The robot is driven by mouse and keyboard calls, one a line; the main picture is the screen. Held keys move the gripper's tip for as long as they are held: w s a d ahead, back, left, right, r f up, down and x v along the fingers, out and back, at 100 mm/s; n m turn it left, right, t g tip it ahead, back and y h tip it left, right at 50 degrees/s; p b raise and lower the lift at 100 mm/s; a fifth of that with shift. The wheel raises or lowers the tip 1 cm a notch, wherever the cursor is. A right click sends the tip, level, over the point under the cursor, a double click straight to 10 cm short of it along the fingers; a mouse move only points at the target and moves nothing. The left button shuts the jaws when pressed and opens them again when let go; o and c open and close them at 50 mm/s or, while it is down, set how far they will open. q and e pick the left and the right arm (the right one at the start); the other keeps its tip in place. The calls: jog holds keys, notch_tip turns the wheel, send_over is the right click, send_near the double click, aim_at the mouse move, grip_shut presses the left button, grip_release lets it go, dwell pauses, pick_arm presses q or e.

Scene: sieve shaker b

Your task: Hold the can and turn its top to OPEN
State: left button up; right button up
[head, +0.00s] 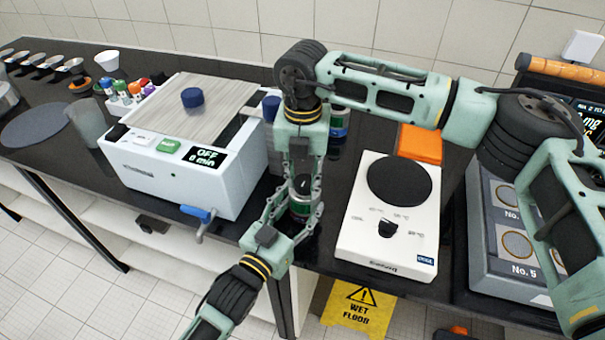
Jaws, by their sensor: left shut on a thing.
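The can (301,208), small with a green band and a dark top, stands near the front edge of the black bench. My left gripper (304,216) reaches in from the lower left and is shut on the can's body from the side. My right gripper (303,180) points straight down over the can, its two fingers parted on either side of the top. Whether these fingers touch the top cannot be told. The markings on the top are too small to read, so its setting is unclear. The fingers hide parts of the can.
A white shaker box (180,180) with a blue crank handle (199,214) stands left. A white hotplate (390,225) stands close on the right. Another jar (338,124) and an orange block (420,143) are behind. A grey sieve case (505,235) is at far right.

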jog(key=shift+a, duration=0.15)
jog(key=c, duration=0.4)
